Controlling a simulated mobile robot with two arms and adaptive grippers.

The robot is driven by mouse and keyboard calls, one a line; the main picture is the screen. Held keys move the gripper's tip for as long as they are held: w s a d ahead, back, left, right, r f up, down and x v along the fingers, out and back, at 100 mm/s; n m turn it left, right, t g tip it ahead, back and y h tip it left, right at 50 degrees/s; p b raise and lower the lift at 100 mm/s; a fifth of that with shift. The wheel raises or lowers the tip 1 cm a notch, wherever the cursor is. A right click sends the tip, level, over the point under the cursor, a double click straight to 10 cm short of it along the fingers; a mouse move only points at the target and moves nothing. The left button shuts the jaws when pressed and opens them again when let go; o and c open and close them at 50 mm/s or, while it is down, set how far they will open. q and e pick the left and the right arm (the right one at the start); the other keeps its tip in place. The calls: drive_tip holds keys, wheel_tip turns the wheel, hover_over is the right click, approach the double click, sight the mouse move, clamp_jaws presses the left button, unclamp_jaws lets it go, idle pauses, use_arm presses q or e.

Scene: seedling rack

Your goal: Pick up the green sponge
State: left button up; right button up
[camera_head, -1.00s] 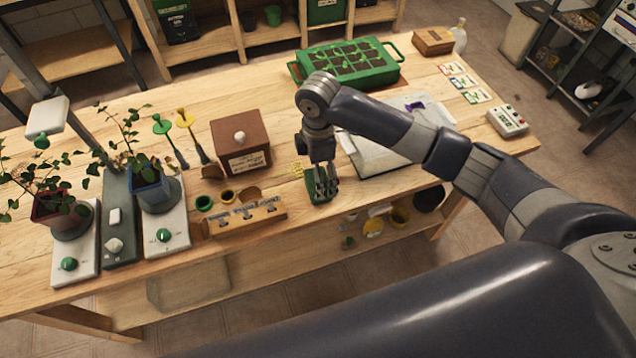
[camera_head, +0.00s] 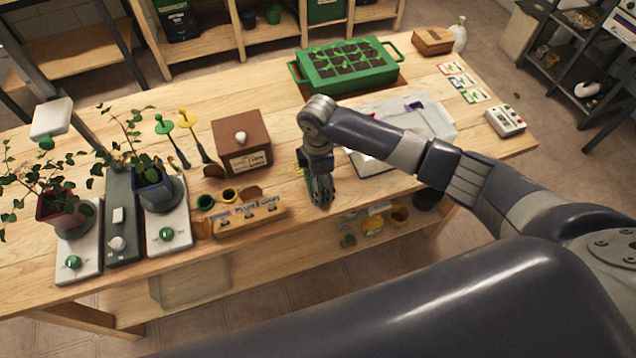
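The green sponge (camera_head: 309,186) lies on the wooden table near its front edge, right of the small wooden label box. Only slivers of it show, as my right gripper covers most of it. My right gripper (camera_head: 322,197) points down over the sponge, with its fingers at the sponge's level. I cannot tell whether the fingers are open around the sponge or shut on it. My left gripper is not in view.
A wooden label box (camera_head: 248,217) and small pots (camera_head: 206,202) stand close left of the gripper. A brown box (camera_head: 241,143) is behind left, a clipboard (camera_head: 372,165) behind right. A green seedling tray (camera_head: 345,72) stands at the back. Potted plants (camera_head: 153,190) are at left.

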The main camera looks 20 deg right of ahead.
drive_tip(key=shift+r, duration=0.2)
drive_tip(key=shift+r, duration=0.25)
wheel_tip(320, 180, up, 2)
drive_tip(key=shift+w+r+b, duration=0.15)
drive_tip(key=shift+r+b, duration=0.1)
drive_tip(key=shift+b, duration=0.4)
drive_tip(key=s, duration=0.5)
drive_tip(key=s+a+r+b, duration=0.1)
drive_tip(key=s, duration=0.4)
drive_tip(key=s+a, duration=0.1)
drive_tip(key=s, duration=0.5)
drive_tip(key=shift+a+r+b, duration=0.1)
drive_tip(key=shift+r+b, duration=0.25)
drive_tip(key=shift+b, duration=0.05)
drive_tip(key=shift+o, duration=0.4)
drive_tip(key=c, duration=0.4)
drive_tip(key=shift+o, duration=0.2)
